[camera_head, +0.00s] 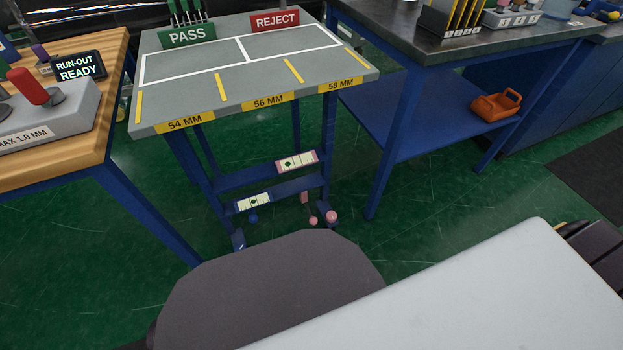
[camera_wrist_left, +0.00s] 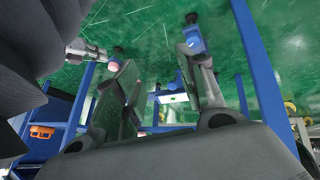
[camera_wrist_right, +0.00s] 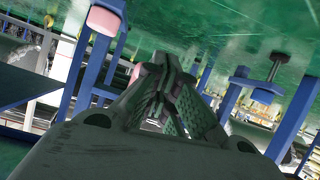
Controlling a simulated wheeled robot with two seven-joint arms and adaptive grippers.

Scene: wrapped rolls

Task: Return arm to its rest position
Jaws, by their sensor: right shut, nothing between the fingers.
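My left gripper (camera_wrist_left: 160,62) shows in the left wrist view with its two fingers apart and nothing between them. My right gripper (camera_wrist_right: 163,68) shows in the right wrist view with its fingertips together and no object held. Both wrist views look past the fingers at green floor and blue table frames. Neither gripper's fingers show in the head view. Large grey and white parts of my own arms fill the bottom of the head view. No wrapped roll can be made out in these frames.
A grey sorting table (camera_head: 205,87) carries a green PASS sign (camera_head: 188,36) and a red REJECT sign (camera_head: 275,20). A wooden bench (camera_head: 60,160) stands left. A blue-framed bench (camera_head: 400,40) stands right, with an orange container (camera_head: 497,104) on its lower shelf. Green floor lies between.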

